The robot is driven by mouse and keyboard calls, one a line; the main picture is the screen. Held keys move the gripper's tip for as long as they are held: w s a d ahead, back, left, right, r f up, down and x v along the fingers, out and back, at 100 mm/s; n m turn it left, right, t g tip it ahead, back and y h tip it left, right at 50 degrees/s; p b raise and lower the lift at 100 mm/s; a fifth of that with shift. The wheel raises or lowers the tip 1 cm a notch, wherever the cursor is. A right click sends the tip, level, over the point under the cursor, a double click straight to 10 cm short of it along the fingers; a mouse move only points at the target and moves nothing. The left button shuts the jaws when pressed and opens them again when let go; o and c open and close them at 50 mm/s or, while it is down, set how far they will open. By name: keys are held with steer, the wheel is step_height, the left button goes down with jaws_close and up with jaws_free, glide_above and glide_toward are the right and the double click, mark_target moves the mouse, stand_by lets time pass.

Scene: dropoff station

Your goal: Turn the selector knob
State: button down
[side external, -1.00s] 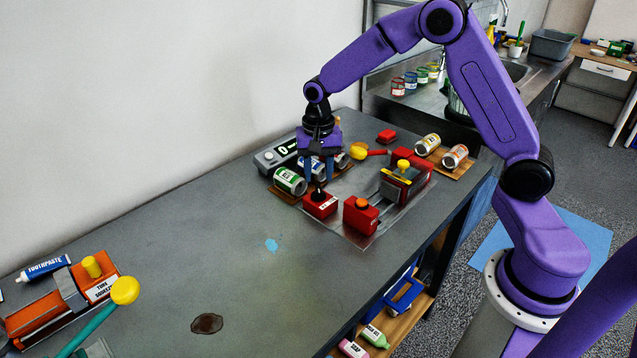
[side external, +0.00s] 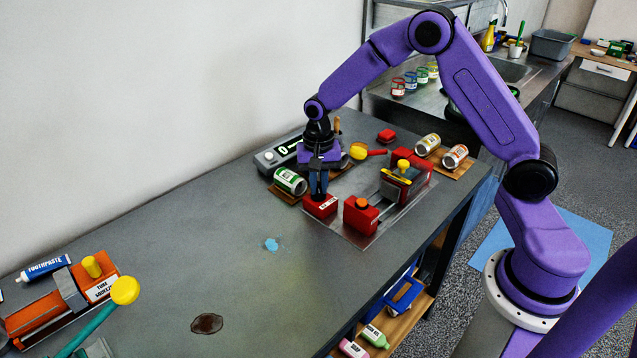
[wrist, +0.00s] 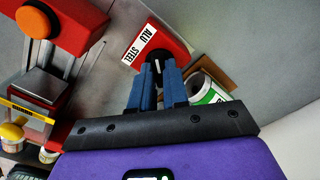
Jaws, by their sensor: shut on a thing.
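The selector is a red box (side external: 320,207) with a white label on the grey bench, and its black knob on top is mostly hidden by my fingers. In the wrist view the red box (wrist: 178,42) shows the label "ALU STEEL", with a dark bit of the knob (wrist: 157,68) between my fingertips. My gripper (side external: 319,192) points straight down over the box, its blue fingers close together. In the wrist view my gripper (wrist: 158,74) is shut on the knob.
A red block with an orange button (side external: 361,205) stands just right of the selector, on a metal plate with a red press (side external: 408,168). Cans (side external: 290,181) lie on a wooden board to the left. A yellow-ended lever (side external: 358,152) is behind. The bench front-left of the selector is mostly clear.

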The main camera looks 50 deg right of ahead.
mark_target(318, 188)
steer(key=n, duration=0.4)
steer(key=shift+n, duration=0.3)
steer(key=n, duration=0.3)
steer(key=shift+n, duration=0.3)
steer(key=n, duration=0.4)
steer(key=shift+n, duration=1.8)
steer(key=c, duration=1.1)
jaws_free()
step_height(318, 188, up, 18)
steer(key=shift+f, duration=0.25)
